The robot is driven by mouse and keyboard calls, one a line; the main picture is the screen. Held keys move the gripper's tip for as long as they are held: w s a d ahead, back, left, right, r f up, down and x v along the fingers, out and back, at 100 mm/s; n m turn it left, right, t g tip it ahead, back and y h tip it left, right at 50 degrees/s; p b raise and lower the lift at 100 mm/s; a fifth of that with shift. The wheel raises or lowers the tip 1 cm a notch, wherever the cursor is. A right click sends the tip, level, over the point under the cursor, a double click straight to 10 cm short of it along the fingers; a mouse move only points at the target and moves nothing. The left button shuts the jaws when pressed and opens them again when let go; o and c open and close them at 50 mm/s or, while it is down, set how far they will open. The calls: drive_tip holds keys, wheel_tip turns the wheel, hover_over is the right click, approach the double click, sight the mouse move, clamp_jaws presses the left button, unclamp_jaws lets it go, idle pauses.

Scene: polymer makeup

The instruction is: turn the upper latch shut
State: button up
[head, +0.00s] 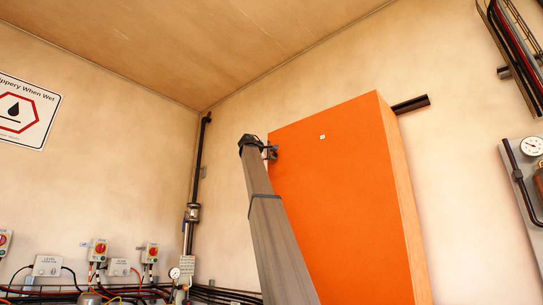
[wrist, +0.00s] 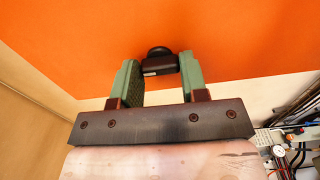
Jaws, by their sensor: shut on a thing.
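The orange cabinet (head: 340,200) is mounted high on the wall, and its flat front fills the upper part of the wrist view (wrist: 225,40). The upper latch (wrist: 160,66) is a small black piece with a rounded knob, against the orange front. My gripper (wrist: 158,64) has its two green fingers on either side of the latch and is shut on it. In the head view my gripper (head: 269,151) is at the cabinet's upper left edge. There the latch is too small and too covered to make out its angle.
A dark bar (head: 411,104) sticks out right of the cabinet. A dark vertical pipe (head: 197,165) runs down the room corner at left. Switch boxes (head: 99,250) and cables line the lower left wall. A gauge panel (head: 522,175) hangs at far right.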

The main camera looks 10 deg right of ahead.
idle(0.4)
drive_tip(key=o, duration=0.9)
